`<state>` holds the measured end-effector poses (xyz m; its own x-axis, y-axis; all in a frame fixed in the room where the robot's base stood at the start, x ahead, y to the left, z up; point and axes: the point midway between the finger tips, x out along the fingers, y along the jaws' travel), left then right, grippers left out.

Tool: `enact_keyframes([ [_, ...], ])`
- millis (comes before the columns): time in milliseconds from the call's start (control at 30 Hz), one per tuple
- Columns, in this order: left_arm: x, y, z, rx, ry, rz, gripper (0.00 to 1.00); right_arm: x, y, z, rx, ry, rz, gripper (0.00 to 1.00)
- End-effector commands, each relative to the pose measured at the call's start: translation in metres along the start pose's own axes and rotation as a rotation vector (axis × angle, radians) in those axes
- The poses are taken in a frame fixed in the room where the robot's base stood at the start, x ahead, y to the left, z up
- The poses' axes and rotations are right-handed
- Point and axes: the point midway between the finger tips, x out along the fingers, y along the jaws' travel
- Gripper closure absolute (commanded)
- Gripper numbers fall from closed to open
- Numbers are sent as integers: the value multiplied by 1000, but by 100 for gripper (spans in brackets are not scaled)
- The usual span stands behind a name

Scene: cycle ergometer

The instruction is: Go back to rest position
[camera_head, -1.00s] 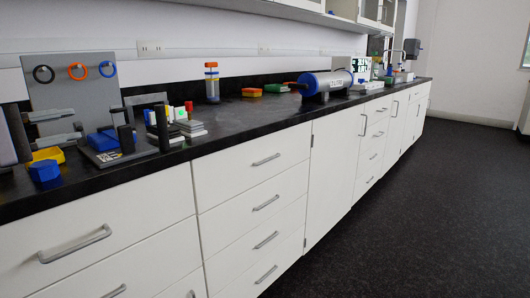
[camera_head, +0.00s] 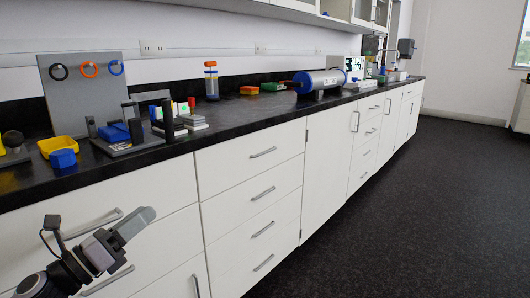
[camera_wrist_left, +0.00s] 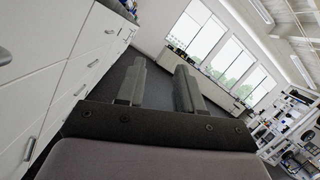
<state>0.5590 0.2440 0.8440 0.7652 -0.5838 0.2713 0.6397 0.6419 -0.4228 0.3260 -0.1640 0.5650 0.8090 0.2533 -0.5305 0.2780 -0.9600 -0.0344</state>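My left gripper (camera_head: 138,222) is at the lower left of the head view, in front of the white drawers and below the bench top. It points up and to the right. In the left wrist view my left gripper (camera_wrist_left: 160,82) has its two grey fingers apart with nothing between them, so it is open and empty. Past the fingers are the dark floor and windows. My right gripper is in neither view.
The black bench top (camera_head: 240,115) runs along the wall above white drawers. On it are a grey board (camera_head: 82,98) with coloured rings, a yellow tray (camera_head: 58,144), a blue block (camera_head: 63,159) and a blue cylinder device (camera_head: 320,82). The floor (camera_head: 420,210) at right is clear.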

Motion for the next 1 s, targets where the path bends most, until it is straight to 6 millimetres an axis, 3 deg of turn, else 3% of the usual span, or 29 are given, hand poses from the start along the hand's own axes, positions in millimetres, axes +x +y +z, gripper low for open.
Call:
enact_keyframes([
  [33, -8, -2, -25, -179, -17, 38, 64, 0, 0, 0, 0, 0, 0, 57],
  [167, -31, -3, -77, -645, -79, 161, 64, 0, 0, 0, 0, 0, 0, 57],
  [367, -82, -11, -160, -1347, -215, 399, 64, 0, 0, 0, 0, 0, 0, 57],
  [500, -124, -27, -214, -1799, -355, 589, 64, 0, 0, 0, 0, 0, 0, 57],
  [700, -180, -60, -273, -2300, -594, 847, 64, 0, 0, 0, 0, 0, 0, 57],
  [833, -212, -88, -302, -2561, -779, 1008, 64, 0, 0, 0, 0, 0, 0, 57],
  [900, -204, -92, -279, -2536, -772, 994, 64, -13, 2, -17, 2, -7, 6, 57],
  [1000, -203, -96, -266, -2527, -781, 1000, 64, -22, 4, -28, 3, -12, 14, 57],
])
